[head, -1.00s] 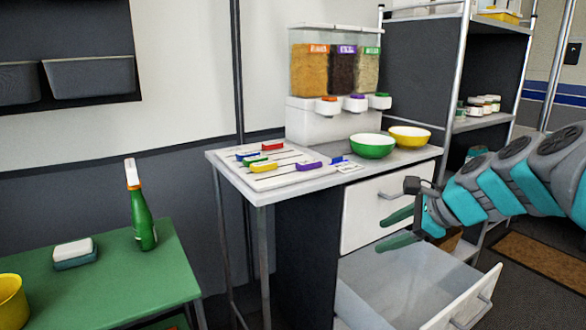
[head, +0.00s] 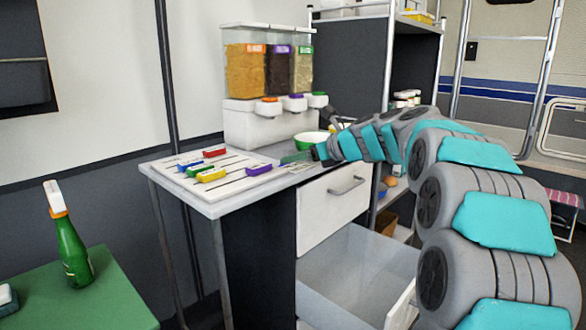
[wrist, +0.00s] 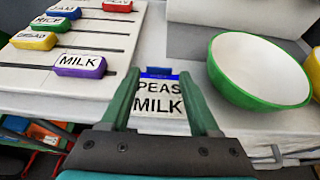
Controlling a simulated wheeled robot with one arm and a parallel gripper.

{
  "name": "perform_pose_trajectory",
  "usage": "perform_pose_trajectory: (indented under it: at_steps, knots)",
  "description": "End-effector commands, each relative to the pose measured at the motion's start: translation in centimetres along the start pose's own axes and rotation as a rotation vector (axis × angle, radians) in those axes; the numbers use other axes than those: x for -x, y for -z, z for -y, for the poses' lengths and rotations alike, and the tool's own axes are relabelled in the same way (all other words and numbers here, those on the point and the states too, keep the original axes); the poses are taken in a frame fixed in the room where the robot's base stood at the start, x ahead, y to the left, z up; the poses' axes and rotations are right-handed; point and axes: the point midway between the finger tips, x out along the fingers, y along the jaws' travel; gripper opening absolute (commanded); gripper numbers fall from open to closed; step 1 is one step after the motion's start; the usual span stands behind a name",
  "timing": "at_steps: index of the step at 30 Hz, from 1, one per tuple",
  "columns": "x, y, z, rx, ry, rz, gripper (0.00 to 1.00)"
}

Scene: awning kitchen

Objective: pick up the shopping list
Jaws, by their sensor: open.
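The shopping list (wrist: 160,100) is a small white card reading PEAS and MILK, with a blue strip at its far edge. It lies near the front edge of the white counter (head: 225,205). My gripper (wrist: 159,74) is open, and in the wrist view its two green fingers stand either side of the card. I cannot tell how high the fingers are above the counter. In the head view my gripper (head: 296,157) reaches over the counter from the right, and the card is small there.
A slider board (wrist: 85,45) with coloured, labelled blocks lies left of the card. A green bowl (wrist: 258,70) stands close on its right. Food dispensers (head: 268,85) stand behind. An open drawer (head: 355,270) juts out below the counter.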

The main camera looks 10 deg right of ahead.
Motion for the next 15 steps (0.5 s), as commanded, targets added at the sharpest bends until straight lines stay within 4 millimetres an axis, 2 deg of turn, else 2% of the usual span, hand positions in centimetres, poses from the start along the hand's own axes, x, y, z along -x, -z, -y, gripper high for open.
perform_pose_trajectory:
  at_steps: [3,6,12,15]
  knots:
    - [-2.0,0.2,-0.1,-0.001,-0.003,-0.003,0.62]
    - [-2.8,0.1,-0.1,0.000,-0.002,-0.002,0.62]
    - [-2.9,0.0,-0.1,0.001,-0.001,-0.001,0.62]
    - [-2.9,0.0,-0.1,0.001,-0.001,-0.001,0.53]
